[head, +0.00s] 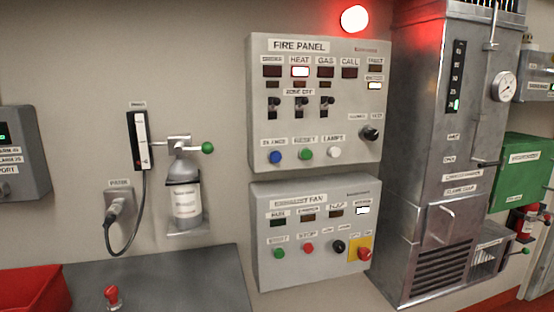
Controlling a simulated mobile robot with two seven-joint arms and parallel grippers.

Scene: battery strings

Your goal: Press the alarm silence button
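The fire panel (320,100) is a grey box on the wall in the middle of the head view. Its lower row has a blue button (276,156) under a label that seems to read SILENCE, a green button (305,153) under RESET, and a white button (334,152) under LAMPS. The HEAT indicator (300,71) is lit white with a red surround. A red alarm lamp (354,18) glows above the panel. Neither of my grippers shows in this view, and nothing covers the blue button.
An exhaust fan panel (312,269) with its own buttons sits just below. A gas bottle (186,196) with a green knob hangs to the left. A tall metal cabinet (435,150) stands close on the right. A dark worktop (185,285) and red bin (30,290) are lower left.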

